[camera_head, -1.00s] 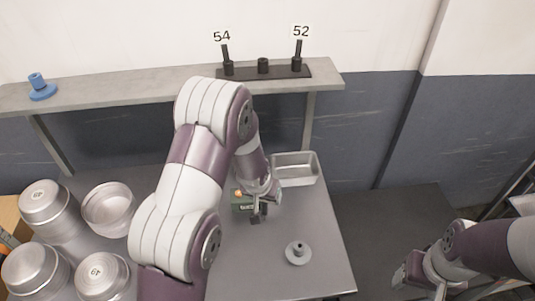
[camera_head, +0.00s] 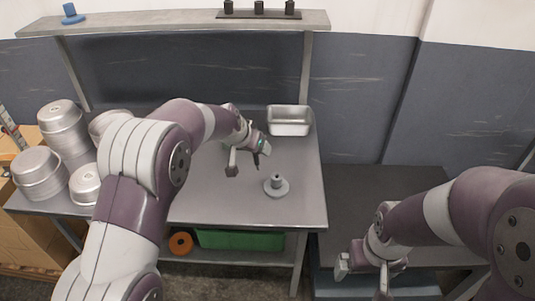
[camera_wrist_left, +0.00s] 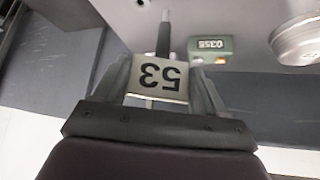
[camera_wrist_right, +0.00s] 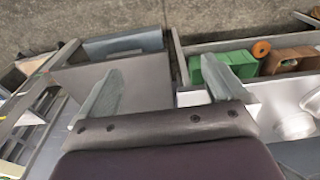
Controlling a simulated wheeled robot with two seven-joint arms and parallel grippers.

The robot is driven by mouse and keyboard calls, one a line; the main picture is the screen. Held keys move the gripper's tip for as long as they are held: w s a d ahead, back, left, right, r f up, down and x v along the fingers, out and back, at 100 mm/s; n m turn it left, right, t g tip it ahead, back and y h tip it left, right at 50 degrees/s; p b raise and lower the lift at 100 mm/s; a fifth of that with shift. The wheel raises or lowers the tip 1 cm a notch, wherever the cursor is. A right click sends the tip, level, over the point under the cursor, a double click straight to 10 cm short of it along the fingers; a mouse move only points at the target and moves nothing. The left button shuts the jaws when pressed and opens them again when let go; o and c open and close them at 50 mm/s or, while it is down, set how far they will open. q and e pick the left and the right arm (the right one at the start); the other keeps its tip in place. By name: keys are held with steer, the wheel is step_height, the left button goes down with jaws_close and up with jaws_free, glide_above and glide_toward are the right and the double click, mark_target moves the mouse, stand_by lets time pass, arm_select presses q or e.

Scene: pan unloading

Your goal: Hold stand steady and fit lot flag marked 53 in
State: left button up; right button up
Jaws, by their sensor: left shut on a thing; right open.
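My left gripper (camera_head: 247,165) is shut on the flag marked 53 (camera_wrist_left: 158,78), low over the table. In the left wrist view the white card sits upside down between the fingers, its dark stem (camera_wrist_left: 164,38) pointing away. In the head view the card cannot be made out. The black stand (camera_head: 259,14) lies on the wall shelf with three sockets; the top edge of the picture cuts off whatever is above them. My right gripper (camera_head: 363,275) is open and empty, low at the right, far from the stand.
A metal pan (camera_head: 290,121) and a grey knobbed disc (camera_head: 276,187) are on the table. Stacked metal pots (camera_head: 62,127) crowd its left side. A green box marked 0355 (camera_wrist_left: 212,48) is near the left gripper. A blue knobbed piece (camera_head: 72,14) is on the shelf (camera_head: 160,24).

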steer(key=shift+s+d+f+b, duration=0.1)
steer(key=shift+f+b, duration=0.1)
steer(key=shift+f, duration=0.45)
steer(key=shift+s+d+f+b, duration=0.1)
steer(key=shift+f+b, duration=0.1)
steer(key=shift+f, duration=0.4)
steer(key=shift+s+a+f+m, duration=0.1)
steer(key=shift+a+f+m, duration=0.15)
steer(key=shift+m, duration=0.25)
steer(key=c, duration=0.4)
steer(key=m+t+y, duration=0.8)
steer(key=m+y, duration=0.2)
steer(key=m, duration=1.6)
glide_toward(281, 183)
steer(key=shift+a, duration=0.1)
steer(key=shift+c, duration=0.2)
arm_select(q)
steer(key=d+r+m+h, duration=0.1)
steer(key=d+r, duration=0.3)
steer(key=shift+w+d+r+m+t, duration=0.15)
steer(key=shift+w+d+m+t, duration=0.05)
steer(key=shift+w+m+t, duration=0.1)
arm_select(e)
steer(key=x, duration=1.1)
steer(key=shift+w+a, duration=0.3)
